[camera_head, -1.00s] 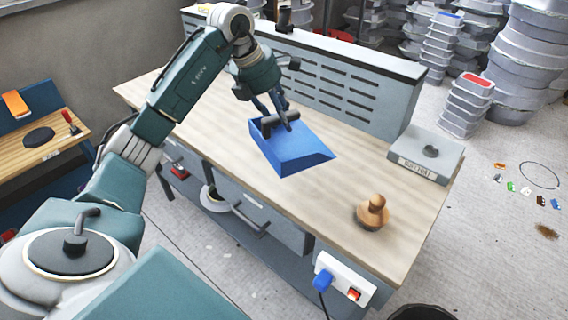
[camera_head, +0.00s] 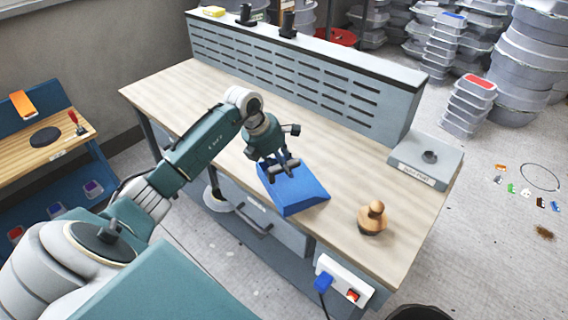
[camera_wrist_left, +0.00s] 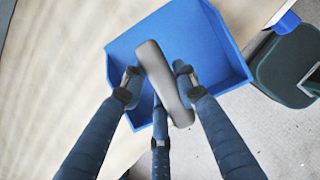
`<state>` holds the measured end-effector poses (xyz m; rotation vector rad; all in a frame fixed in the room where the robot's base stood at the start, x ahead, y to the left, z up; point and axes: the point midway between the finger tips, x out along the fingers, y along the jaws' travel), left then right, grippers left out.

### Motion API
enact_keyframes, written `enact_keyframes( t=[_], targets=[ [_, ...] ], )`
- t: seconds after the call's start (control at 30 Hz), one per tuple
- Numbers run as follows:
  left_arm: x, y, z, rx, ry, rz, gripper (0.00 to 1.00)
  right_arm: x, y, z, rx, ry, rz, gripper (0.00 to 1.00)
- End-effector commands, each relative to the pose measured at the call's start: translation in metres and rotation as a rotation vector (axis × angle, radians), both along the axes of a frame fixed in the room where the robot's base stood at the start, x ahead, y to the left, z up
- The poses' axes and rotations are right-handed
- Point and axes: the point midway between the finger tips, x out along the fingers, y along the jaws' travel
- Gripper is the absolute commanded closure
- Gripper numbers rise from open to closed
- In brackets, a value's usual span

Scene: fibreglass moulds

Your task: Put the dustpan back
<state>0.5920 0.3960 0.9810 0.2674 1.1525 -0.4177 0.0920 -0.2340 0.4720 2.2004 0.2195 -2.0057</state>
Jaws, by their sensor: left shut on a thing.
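The blue dustpan (camera_head: 296,193) is at the front part of the workbench top (camera_head: 190,90), left of the wooden-handled brush. Whether it rests on the wood or hangs just above it, I cannot tell. My left gripper (camera_head: 281,165) is over its rear end, shut on the dustpan's grey handle. In the left wrist view the grey handle (camera_wrist_left: 164,82) lies between the fingers (camera_wrist_left: 155,88), with the blue pan (camera_wrist_left: 205,45) beyond it. My right gripper is not in view.
A brush with a wooden knob (camera_head: 374,217) stands at the bench's front right. A grey box with a label (camera_head: 425,158) sits at the right end. A slotted panel (camera_head: 300,70) runs along the back. A socket strip with a blue plug (camera_head: 342,281) is on the front edge.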

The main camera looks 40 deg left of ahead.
Motion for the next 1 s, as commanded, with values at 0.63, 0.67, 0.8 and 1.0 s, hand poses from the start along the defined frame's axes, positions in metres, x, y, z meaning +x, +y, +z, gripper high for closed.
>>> enact_keyframes(
  t=[0.63, 0.67, 0.8, 1.0],
  targets=[
    [0.0, 0.0, -0.001, -0.001, 0.0, 0.0, 0.52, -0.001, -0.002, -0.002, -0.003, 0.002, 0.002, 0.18],
    [0.0, 0.0, 0.001, -0.001, 0.0, 0.0, 0.52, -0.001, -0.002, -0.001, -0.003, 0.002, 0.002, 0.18],
    [-0.003, 0.004, 0.011, 0.002, -0.005, 0.001, 0.52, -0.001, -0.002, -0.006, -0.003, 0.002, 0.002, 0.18],
    [-0.017, 0.012, 0.049, 0.004, -0.006, 0.001, 0.52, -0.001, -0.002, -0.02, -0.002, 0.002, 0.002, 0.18]
  ],
)
